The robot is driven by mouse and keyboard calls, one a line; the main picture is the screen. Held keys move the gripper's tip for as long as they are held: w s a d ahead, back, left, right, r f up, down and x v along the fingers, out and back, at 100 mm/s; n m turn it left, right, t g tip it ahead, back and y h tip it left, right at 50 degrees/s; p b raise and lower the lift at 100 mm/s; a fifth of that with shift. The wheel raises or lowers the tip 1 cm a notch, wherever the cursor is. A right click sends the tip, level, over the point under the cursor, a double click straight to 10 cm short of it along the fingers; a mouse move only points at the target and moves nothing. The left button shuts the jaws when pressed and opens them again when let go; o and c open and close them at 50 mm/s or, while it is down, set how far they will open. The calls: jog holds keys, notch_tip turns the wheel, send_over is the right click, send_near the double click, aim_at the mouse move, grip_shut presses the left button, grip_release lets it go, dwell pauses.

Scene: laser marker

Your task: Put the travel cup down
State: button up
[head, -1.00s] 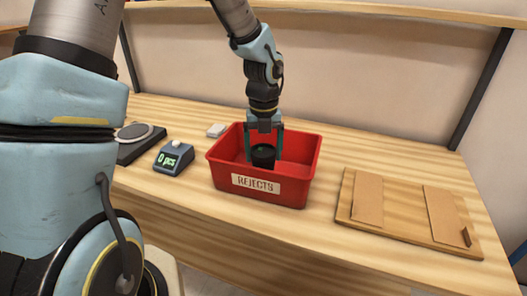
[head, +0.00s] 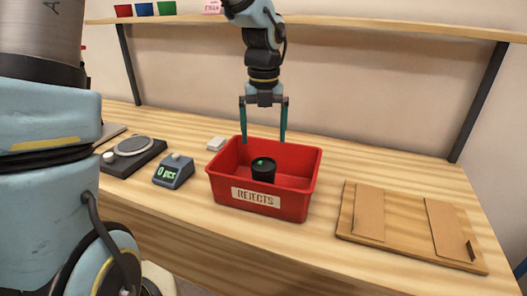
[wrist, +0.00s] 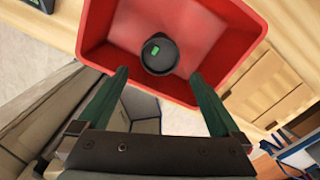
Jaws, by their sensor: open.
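The travel cup (head: 263,170) is black with a small green mark on its lid. It stands upright inside the red bin (head: 258,200) labelled "REJECTS". In the wrist view the cup (wrist: 159,54) shows from above, on the floor of the red bin (wrist: 225,35). My gripper (head: 263,141) is open and empty, above the bin's back part and clear of the cup. In the wrist view its two green fingers (wrist: 158,88) are spread wide, with nothing between the tips. The bin's front wall hides the cup's base in the head view.
A counter reading "0 pcs" (head: 173,171) and a dark scale (head: 132,153) stand left of the bin. A small white block (head: 216,143) lies behind it. A wooden board (head: 408,228) with brown pieces lies at right. A shelf runs above.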

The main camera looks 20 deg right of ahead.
jog(key=s+a+f+m, duration=0.1)
jog(key=a+m, duration=1.3)
jog(key=m, duration=0.2)
jog(key=s+a+f+m+t, duration=0.1)
jog(key=a+f+m, duration=0.1)
jog(key=a+m, duration=1.3)
jog(key=shift+s+m+t, duration=0.2)
jog(key=shift+m+t, duration=0.1)
jog(key=shift+m, duration=1)
jog(key=shift+f, duration=0.1)
